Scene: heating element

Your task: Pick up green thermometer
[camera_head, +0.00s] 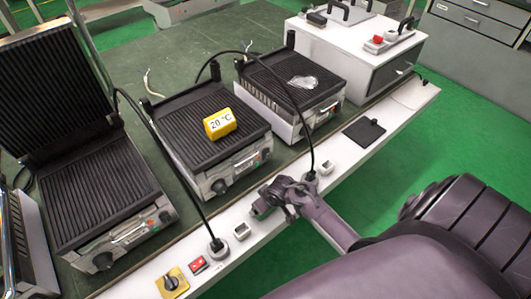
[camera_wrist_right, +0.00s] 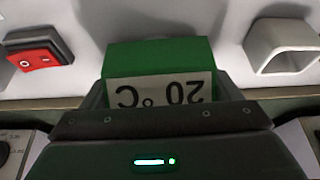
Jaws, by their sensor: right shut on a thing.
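The green thermometer (camera_wrist_right: 158,58) shows in the right wrist view as a green block with a white "20 °C" label, upside down in that view. It sits between the jaws of my right gripper (camera_wrist_right: 160,98), which is shut on it. In the head view my right gripper (camera_head: 262,207) is over the white front strip of the bench, and the green thermometer cannot be made out there. My left gripper is not in view.
A yellow thermometer (camera_head: 220,123) lies on the middle grill (camera_head: 185,130). Other grills stand to its left (camera_head: 95,205) and right (camera_head: 300,75). A red switch (camera_wrist_right: 38,55) and a white socket (camera_wrist_right: 283,47) flank the gripper. Black cables (camera_head: 165,155) arch above the bench.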

